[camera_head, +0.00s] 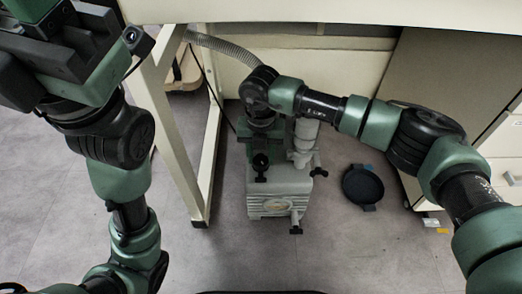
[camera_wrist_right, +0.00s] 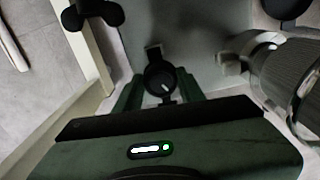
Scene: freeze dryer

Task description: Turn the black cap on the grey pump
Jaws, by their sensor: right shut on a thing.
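The grey pump (camera_head: 280,190) stands on the floor under the bench, and its grey top (camera_wrist_right: 185,25) fills the upper middle of the right wrist view. The round black cap (camera_wrist_right: 160,82) with a small white mark shows in the right wrist view.
A ribbed hose (camera_head: 222,46) runs behind the pump. A pale bench leg (camera_head: 203,165) stands left of it. A pipe fitting (camera_head: 305,140) rises close to my right gripper. A black round pan (camera_head: 362,186) lies on the floor to the right. Floor in front is clear.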

